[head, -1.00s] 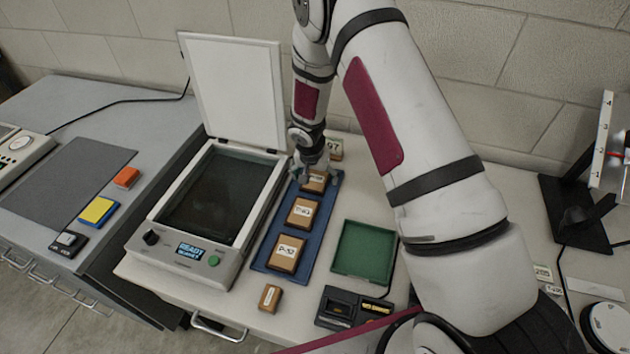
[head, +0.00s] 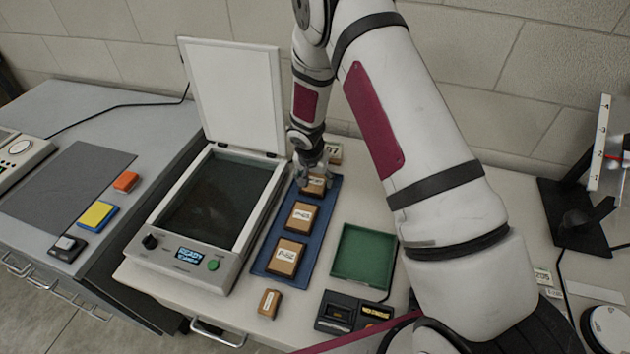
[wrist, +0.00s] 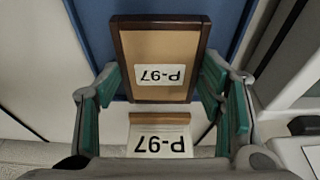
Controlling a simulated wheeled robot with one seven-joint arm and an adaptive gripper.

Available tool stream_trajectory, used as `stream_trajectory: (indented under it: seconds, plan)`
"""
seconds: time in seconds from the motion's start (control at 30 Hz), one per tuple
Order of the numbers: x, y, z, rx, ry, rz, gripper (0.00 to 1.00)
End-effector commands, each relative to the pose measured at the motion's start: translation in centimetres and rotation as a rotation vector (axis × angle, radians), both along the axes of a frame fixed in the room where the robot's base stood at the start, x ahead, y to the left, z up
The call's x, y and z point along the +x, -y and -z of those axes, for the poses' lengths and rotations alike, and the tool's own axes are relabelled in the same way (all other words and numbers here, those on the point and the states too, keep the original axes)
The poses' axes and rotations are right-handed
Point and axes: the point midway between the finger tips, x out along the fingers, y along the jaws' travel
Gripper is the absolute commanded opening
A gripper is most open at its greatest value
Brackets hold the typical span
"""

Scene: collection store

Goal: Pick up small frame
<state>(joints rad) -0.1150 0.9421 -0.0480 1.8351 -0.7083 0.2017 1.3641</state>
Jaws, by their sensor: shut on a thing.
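The small frame (head: 314,190) is a dark-brown rimmed piece with a tan face and a label. It lies at the far end of the blue tray (head: 262,262).
Two more labelled frames (head: 300,216) (head: 287,257) lie on the tray. An open-lidded scanner (head: 213,200) stands left, a green tray (head: 364,255) right. A small brown block (head: 269,302) lies in front.

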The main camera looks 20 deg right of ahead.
Motion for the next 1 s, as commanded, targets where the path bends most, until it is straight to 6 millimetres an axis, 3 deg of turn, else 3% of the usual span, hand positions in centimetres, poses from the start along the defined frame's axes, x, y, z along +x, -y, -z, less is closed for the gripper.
stream_trajectory:
  seconds: [0.2, 0.7, 1.0]
  plan:
    - [0.0, 0.0, -3.4, 0.002, 0.005, 0.002, 0.33]
    - [-10.3, 0.4, -4.2, -0.001, -0.002, 0.0, 0.33]
    - [-14.6, 0.7, -4.4, 0.0, 0.0, -0.001, 0.33]
